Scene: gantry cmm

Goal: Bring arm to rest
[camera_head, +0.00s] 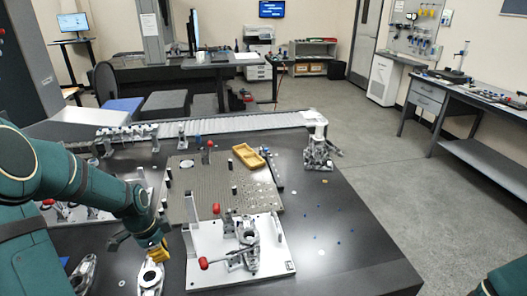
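My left arm, dark green, comes in from the left and reaches down over the near left part of the dark table (350,235). My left gripper (148,249) is at its end, low over the table, near a grey metal part (150,278) and left of the white fixture plate (190,265). A yellow piece shows at the gripper; I cannot tell whether it is held or part of the fingers. The finger gap is not clear. Of my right arm only a green piece shows in the bottom right corner; its gripper is out of view.
The white plate carries a grey part and red-knobbed clamps (204,263). Behind it lie a perforated plate (205,180) and a yellow tray (248,155). A metal fixture (318,150) stands at the far right corner. The table's right front is mostly clear. A workbench (465,105) stands farther right.

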